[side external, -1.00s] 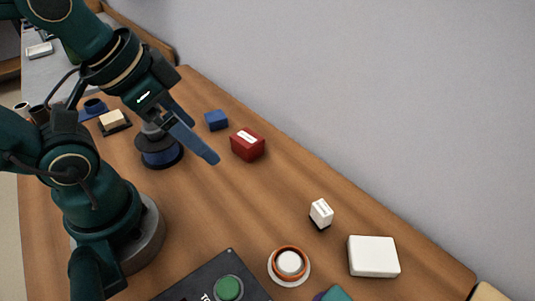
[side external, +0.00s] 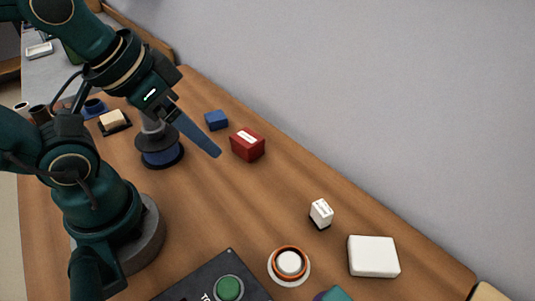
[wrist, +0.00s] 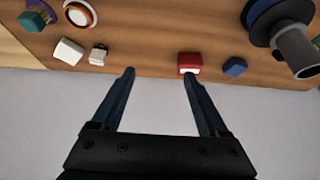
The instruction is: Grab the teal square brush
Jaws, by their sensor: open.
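A teal piece with a purple side (side external: 334,294) is cut off by the bottom edge of the side view. It also shows in the top left corner of the wrist view (wrist: 36,18), on the table. It is the likeliest teal brush, but its square shape is not clear. My gripper (side external: 218,155) is in the air near the red block, well away from the teal piece. In the wrist view my gripper (wrist: 159,72) has its two fingers wide apart with nothing between them.
A red block (side external: 247,145), a blue block (side external: 216,120) and a blue spool (side external: 160,149) stand near my gripper. A small white box (side external: 321,213), a white block (side external: 373,256), an orange-rimmed white round piece (side external: 290,263) and a green button (side external: 229,288) lie nearer the teal piece. A grey wall rises behind.

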